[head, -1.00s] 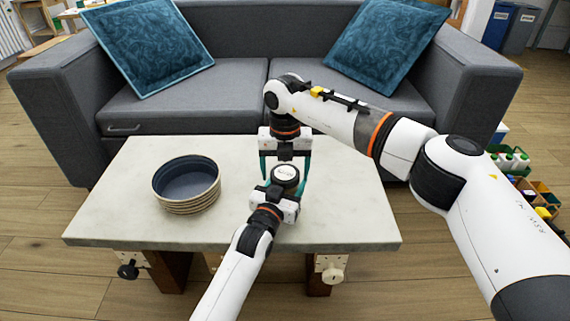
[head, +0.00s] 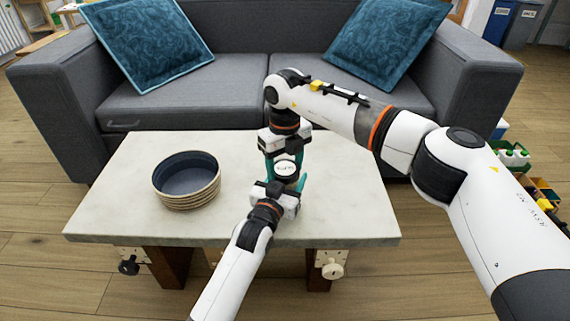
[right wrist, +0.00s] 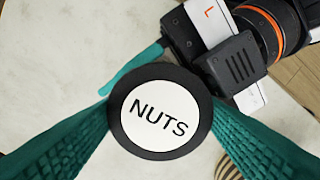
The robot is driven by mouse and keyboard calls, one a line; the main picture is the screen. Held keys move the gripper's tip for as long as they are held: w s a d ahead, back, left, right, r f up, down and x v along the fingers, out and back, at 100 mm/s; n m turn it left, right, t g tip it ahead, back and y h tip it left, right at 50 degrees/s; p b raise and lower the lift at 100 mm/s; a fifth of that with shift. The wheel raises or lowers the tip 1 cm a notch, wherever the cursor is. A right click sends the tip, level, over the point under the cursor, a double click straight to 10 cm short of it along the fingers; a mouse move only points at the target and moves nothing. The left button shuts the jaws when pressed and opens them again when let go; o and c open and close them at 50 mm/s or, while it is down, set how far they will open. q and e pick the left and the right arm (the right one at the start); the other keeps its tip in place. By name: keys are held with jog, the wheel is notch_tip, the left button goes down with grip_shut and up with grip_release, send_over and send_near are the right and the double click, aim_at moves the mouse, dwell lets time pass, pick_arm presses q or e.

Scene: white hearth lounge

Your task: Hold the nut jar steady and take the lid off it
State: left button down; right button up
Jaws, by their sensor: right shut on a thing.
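The nut jar's round lid (head: 286,168), dark-rimmed with a white top, is near the middle of the table. In the right wrist view the lid (right wrist: 160,115) reads "NUTS" and hides the jar body below it. My right gripper (head: 285,166) comes down from above, its teal fingers on opposite sides of the lid, shut on it. My left gripper (head: 289,185) reaches in from the front, low beside the jar. One of its teal fingers shows past the lid in the right wrist view. Its grip on the jar is hidden.
A stack of dark blue bowls (head: 187,180) with tan rims stands left on the pale table (head: 120,215). A grey sofa (head: 190,105) with teal cushions stands close behind. The table's right part is clear. Crates (head: 535,190) stand on the floor at right.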

jog(key=o, duration=1.1)
jog(key=shift+s+a, duration=0.1)
jog(key=shift+a, duration=0.05)
notch_tip(320, 180, up, 4)
jog(key=shift+r, duration=0.45)
jog(key=shift+c, duration=0.5)
notch_tip(320, 180, up, 3)
jog(key=shift+f+m, duration=0.1)
jog(key=shift+m, duration=1)
jog(key=shift+d+f, duration=0.2)
jog(key=shift+f, duration=3.65)
jog(key=shift+c, duration=0.3)
